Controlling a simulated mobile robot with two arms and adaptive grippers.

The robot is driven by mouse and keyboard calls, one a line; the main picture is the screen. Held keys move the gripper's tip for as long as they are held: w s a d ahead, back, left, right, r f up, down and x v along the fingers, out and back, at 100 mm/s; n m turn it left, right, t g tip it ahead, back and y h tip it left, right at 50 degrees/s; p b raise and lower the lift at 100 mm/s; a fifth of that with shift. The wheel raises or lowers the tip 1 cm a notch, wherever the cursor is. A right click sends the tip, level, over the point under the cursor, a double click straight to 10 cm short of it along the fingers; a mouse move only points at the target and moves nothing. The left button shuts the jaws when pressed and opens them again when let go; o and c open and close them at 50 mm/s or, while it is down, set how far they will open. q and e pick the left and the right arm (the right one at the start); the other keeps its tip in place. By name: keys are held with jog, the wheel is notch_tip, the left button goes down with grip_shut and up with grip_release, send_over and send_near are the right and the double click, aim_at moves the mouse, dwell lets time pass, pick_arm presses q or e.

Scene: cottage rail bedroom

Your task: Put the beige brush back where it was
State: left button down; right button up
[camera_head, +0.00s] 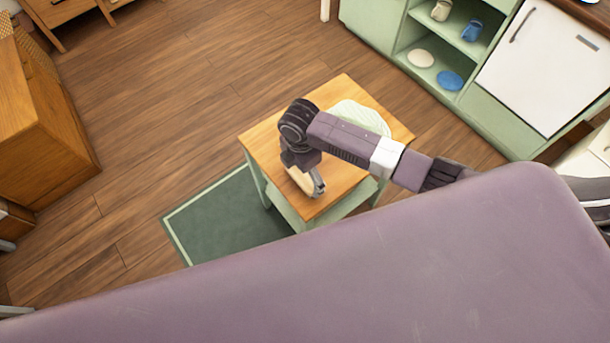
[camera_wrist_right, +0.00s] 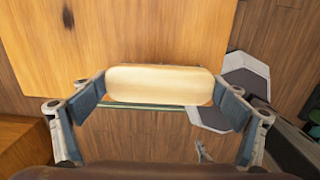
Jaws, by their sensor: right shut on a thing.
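The beige brush (camera_head: 302,180) is in my right gripper (camera_head: 314,186), at the small wooden table (camera_head: 335,185). In the right wrist view the brush (camera_wrist_right: 160,84) shows as a long rounded beige block. It lies crosswise between the two finger pads of the right gripper (camera_wrist_right: 160,98), which is shut on its ends. Behind it are the table top (camera_wrist_right: 130,35) and the table's near edge. I cannot tell whether the brush touches the table. Its underside is hidden. My left gripper is not in view.
A pale green striped item (camera_head: 358,114) lies on the table, partly behind my right arm. A green rug (camera_head: 225,218) lies beside and under the table. A green shelf unit (camera_head: 480,103) with dishes stands at upper right, a wooden cabinet (camera_head: 45,115) at left. Floor between is clear.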

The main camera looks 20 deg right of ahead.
notch_tip(320, 180, down, 2)
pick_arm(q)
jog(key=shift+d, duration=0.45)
pick_arm(e)
jog(key=shift+f, duration=0.1)
jog(key=shift+f, duration=0.15)
jog(key=o, duration=0.9)
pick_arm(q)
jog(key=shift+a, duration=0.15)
pick_arm(e)
jog(key=shift+r, duration=0.2)
notch_tip(320, 180, up, 12)
jog(key=shift+r, duration=0.1)
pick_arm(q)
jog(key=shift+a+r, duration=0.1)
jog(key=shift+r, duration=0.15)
